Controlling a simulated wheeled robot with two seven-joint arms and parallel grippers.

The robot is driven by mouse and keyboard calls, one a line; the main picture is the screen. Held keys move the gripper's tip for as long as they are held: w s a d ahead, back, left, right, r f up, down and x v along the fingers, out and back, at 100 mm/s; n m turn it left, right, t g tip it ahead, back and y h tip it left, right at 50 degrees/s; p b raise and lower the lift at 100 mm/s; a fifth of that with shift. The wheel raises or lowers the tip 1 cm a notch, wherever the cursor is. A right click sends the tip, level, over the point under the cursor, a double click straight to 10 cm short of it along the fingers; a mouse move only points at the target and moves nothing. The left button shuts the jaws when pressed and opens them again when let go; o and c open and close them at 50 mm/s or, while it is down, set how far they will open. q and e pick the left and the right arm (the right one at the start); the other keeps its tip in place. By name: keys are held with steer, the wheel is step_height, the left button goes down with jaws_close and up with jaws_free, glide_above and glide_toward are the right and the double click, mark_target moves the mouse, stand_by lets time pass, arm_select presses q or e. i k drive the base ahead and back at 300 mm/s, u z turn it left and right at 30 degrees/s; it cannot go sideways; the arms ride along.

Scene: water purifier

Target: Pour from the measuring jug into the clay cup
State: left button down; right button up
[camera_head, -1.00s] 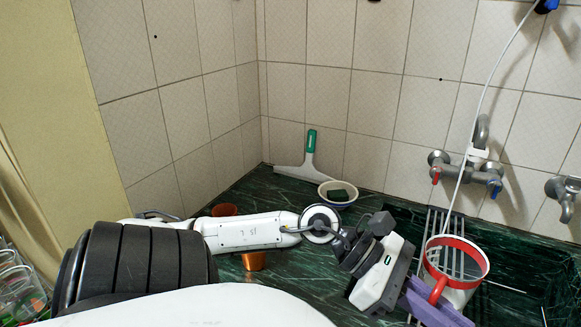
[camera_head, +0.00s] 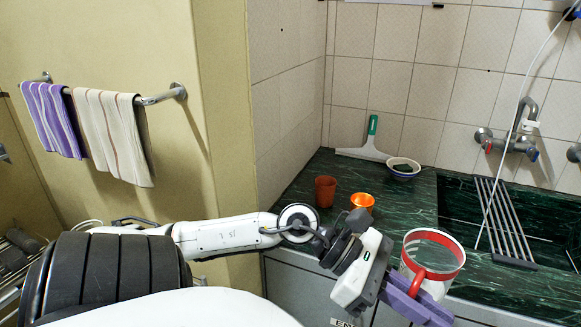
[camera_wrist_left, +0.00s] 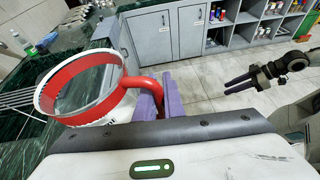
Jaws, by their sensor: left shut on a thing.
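The measuring jug (camera_head: 431,262) is white with a red rim and red handle. My left gripper (camera_head: 412,300) is shut on its handle and holds it upright at the front edge of the counter. The jug also shows in the left wrist view (camera_wrist_left: 90,85); its contents cannot be told. The reddish-brown clay cup (camera_head: 325,190) stands on the counter, left of and behind the jug. A shiny orange cup (camera_head: 361,203) stands next to it, nearer the jug. My right gripper (camera_wrist_left: 226,87) shows in the left wrist view, open and empty, over the floor.
A small bowl (camera_head: 403,173) with a dark sponge and a squeegee (camera_head: 369,140) are at the back of the green counter. A metal rack (camera_head: 505,225) lies over the sink at right. Towels (camera_head: 113,135) hang on the left wall.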

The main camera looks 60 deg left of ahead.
mark_target(325, 186)
steer(key=k, duration=0.35)
steer(key=u, duration=0.9)
steer(key=i, duration=0.5)
